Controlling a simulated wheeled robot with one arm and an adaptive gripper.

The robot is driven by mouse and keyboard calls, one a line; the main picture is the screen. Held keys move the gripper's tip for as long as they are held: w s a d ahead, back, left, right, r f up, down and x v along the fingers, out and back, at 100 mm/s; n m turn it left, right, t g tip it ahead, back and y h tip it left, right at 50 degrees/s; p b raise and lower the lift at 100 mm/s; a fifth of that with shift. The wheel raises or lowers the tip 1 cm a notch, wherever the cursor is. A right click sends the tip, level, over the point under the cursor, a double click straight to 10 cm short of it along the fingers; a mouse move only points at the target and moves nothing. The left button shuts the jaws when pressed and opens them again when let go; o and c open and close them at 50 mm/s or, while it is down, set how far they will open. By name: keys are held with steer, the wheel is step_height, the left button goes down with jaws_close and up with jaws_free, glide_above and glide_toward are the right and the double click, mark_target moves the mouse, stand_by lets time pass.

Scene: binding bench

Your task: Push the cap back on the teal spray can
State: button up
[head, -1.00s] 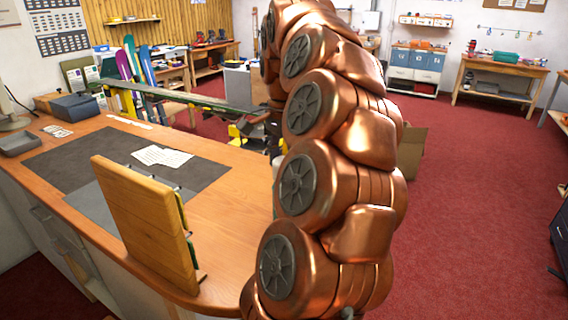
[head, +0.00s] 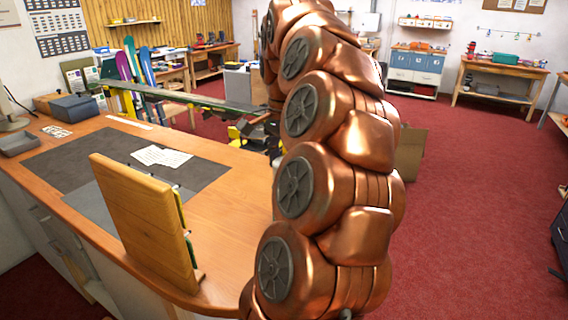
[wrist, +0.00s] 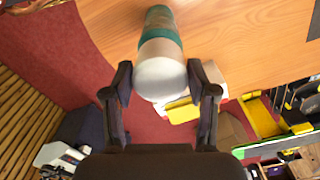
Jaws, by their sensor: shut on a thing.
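In the wrist view the spray can (wrist: 160,36), with teal and pale bands, reaches away from me over the wooden bench top. A white rounded cap (wrist: 160,79) is at its near end, in line with the can. My gripper (wrist: 162,82) has one dark finger on each side of the cap and is shut on it. I cannot tell whether the cap is fully seated or a gap is left. In the head view my copper arm hides the can and cap.
The wooden bench (head: 232,205) carries a dark mat (head: 75,155), papers (head: 162,156) and an upright wooden board (head: 145,215) near its front edge. A ski stand (head: 190,98) is behind it. Open red floor (head: 470,190) lies to the right.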

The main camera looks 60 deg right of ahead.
steer(key=shift+f, duration=0.1)
stand_by(0.3)
steer(key=o, duration=0.9)
steer(key=shift+o, duration=1.2)
steer(key=shift+r+p, duration=0.55)
steer(key=shift+r, duration=1.75)
steer(key=shift+r+p, duration=0.95)
steer(key=shift+r, duration=0.25)
